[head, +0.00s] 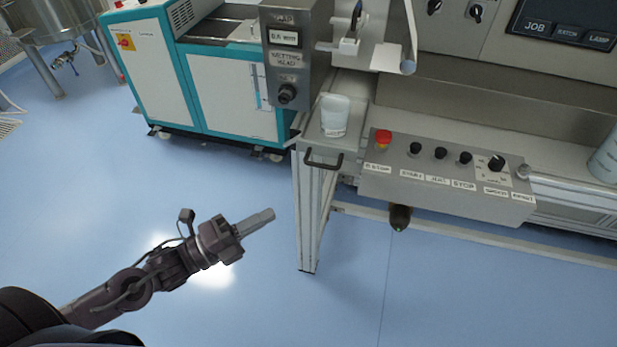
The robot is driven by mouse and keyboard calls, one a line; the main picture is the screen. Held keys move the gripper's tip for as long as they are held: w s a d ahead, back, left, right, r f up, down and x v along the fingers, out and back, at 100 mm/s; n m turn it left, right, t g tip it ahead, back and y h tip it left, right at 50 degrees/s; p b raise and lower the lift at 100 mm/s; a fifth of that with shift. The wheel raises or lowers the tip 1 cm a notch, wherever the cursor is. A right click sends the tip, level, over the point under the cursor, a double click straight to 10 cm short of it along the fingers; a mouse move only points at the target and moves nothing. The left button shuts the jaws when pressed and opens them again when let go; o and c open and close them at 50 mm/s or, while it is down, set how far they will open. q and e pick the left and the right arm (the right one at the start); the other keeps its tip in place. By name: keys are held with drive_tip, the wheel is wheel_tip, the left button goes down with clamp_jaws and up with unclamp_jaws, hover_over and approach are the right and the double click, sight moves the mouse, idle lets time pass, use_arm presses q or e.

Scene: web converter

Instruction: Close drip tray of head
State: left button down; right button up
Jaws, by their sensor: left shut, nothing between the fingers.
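The drip tray (311,141) is a grey metal tray below the head, sticking out over the front of the frame, with a black bar handle (323,164) on its front. The head (291,62) is a grey box with a small display and a black knob, above and left of the tray. A translucent white cup (334,116) stands upright at the tray. My left gripper (258,221) is shut and empty, over the floor to the left of and below the handle, not touching it. My right gripper is not in view.
A control panel (445,185) with a red stop button juts out right of the tray; a dark rounded part (400,217) hangs beneath it. A frame leg (311,225) stands below the tray. A teal-and-white cabinet (200,90) is behind left.

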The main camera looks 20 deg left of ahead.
use_arm(q)
drive_tip(key=p, duration=0.1)
approach(331, 169)
drive_tip(key=d, duration=0.3)
drive_tip(key=w, duration=0.1)
drive_tip(key=w+p, duration=0.1)
drive_tip(key=w, duration=0.1)
drive_tip(key=shift+d+r, duration=0.1)
drive_tip(key=shift+r, duration=0.1)
drive_tip(key=shift+w, duration=0.5)
